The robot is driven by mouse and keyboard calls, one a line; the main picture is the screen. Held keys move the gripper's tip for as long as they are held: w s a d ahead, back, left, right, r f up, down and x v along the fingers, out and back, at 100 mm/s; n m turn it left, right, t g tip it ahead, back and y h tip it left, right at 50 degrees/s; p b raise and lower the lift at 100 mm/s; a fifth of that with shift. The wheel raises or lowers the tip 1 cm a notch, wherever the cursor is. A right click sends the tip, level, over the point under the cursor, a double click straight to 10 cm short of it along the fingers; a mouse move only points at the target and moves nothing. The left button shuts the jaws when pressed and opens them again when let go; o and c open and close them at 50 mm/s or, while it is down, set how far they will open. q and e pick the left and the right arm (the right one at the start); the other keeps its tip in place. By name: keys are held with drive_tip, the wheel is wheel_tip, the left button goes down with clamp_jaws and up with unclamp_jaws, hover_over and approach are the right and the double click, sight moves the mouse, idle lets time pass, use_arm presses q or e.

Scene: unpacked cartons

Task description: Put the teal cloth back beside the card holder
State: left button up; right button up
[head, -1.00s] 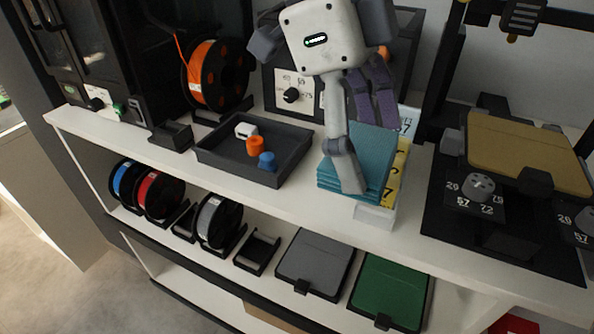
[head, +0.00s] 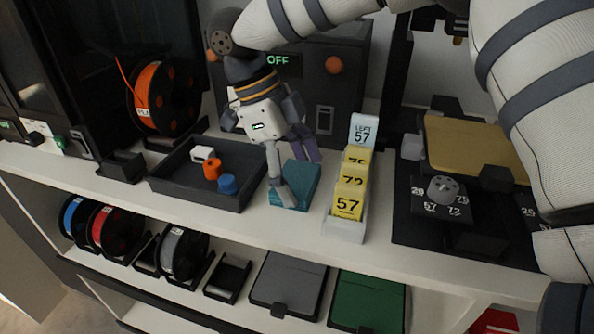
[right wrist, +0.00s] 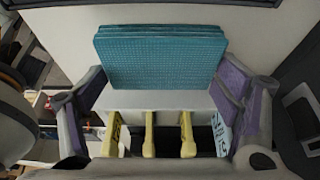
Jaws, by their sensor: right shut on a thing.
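The folded teal cloth (head: 301,180) is at the shelf top, just left of the card holder (head: 343,229), with a narrow strip of white shelf between them. The holder carries several yellow number cards (head: 349,201) and a pale card reading LEFT 57. My right gripper (head: 295,178) is shut on the cloth, one finger on its near left side. In the right wrist view the layered cloth (right wrist: 160,60) spans between the purple-padded fingers. I cannot tell whether the cloth rests on the shelf or is slightly above it. My left gripper is out of view.
A dark tray (head: 185,190) with small white, orange and blue parts stands close left of the cloth. A printer with a tan plate (head: 470,145) stands right of the holder. A dark control box (head: 345,100) is behind. The white shelf front (head: 250,228) is clear.

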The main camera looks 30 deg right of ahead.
drive_tip(key=shift+s, duration=0.1)
drive_tip(key=o, duration=1)
drive_tip(key=shift+f, duration=0.1)
drive_tip(key=shift+o, duration=0.2)
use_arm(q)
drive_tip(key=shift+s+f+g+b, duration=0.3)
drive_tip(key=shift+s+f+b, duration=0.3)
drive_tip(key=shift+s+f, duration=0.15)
use_arm(e)
drive_tip(key=v, duration=1.2)
drive_tip(key=shift+a, duration=0.15)
